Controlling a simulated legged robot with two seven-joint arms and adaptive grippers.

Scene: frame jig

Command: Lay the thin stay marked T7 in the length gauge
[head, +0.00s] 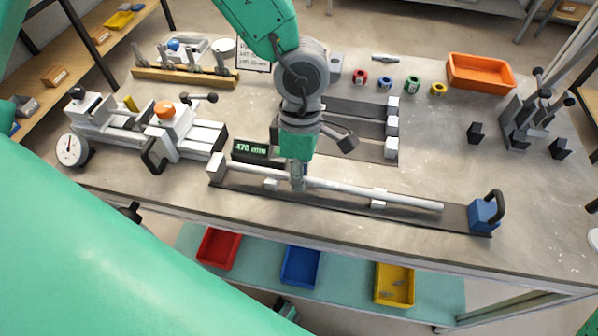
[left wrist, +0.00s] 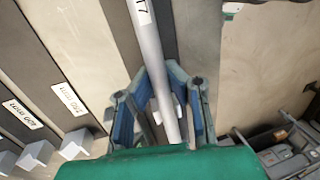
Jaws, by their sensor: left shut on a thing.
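The thin stay (head: 340,188), a pale grey rod, lies lengthwise along the length gauge (head: 330,204) at the table's front. Its left end is near the white end block (head: 217,167); its right end stops short of the blue block (head: 484,214) with a black handle. It passes over two white rests (head: 378,200); I cannot tell whether it touches them. My left gripper (head: 297,184) is shut on the stay, left of its middle. In the left wrist view the stay (left wrist: 150,50) runs between the fingers (left wrist: 163,110), with a partly cut-off label (left wrist: 141,12).
A display (head: 252,150) reading 470 mm stands behind the gauge. Shorter dark rails with white blocks (head: 391,128) lie behind my gripper. A clamping device (head: 165,130) stands at left, an orange tray (head: 480,73) at back right.

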